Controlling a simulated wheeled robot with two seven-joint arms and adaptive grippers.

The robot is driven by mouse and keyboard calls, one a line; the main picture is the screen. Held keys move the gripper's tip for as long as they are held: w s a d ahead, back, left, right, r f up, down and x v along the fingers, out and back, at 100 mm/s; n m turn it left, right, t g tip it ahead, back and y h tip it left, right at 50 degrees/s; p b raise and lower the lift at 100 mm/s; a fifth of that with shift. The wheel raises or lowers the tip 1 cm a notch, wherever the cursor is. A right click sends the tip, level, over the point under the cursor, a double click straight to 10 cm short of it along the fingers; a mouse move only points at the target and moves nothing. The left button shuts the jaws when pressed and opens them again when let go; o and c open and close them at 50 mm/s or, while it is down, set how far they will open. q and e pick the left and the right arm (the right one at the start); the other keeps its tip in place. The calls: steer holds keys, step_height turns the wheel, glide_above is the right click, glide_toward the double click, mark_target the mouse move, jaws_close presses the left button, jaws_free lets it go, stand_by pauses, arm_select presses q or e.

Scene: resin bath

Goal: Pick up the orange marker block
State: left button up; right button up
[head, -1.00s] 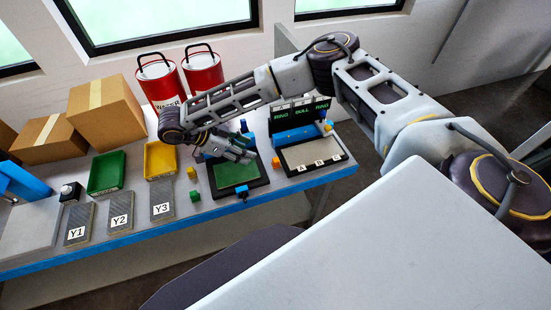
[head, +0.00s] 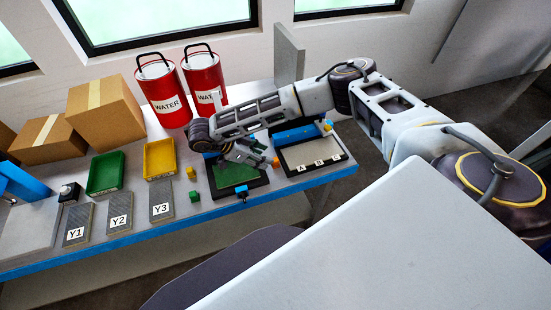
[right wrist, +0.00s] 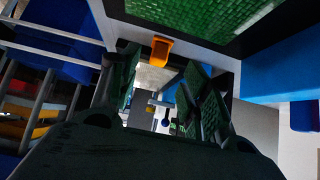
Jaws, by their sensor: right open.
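The small orange marker block (head: 276,162) stands between the tray with the green mat and the pale tray in the head view. It shows in the right wrist view (right wrist: 160,50), near the top middle, ahead of the fingers. My right gripper (head: 258,153) is open above the green-mat tray, its fingertips just left of the block. In the right wrist view its green-padded fingers (right wrist: 162,80) are spread, with the block roughly in line with the gap between them. I cannot tell whether any finger touches it. My left gripper is not in view.
The green-mat tray (head: 262,184) lies below the gripper. The pale lettered tray (head: 312,153) is to the right. Two red water cans (head: 165,102) are behind. My right forearm covers the back of the bench.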

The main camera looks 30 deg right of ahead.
mark_target(275, 162)
steer(key=shift+d+f, duration=0.2)
steer(key=shift+d, duration=0.05)
stand_by(0.3)
steer(key=shift+s+x, duration=0.1)
steer(key=shift+x, duration=0.6)
steer(key=shift+s+x, duration=0.15)
steer(key=shift+x, duration=1.6)
steer(key=shift+d+r, duration=0.1)
steer(key=c, duration=0.7)
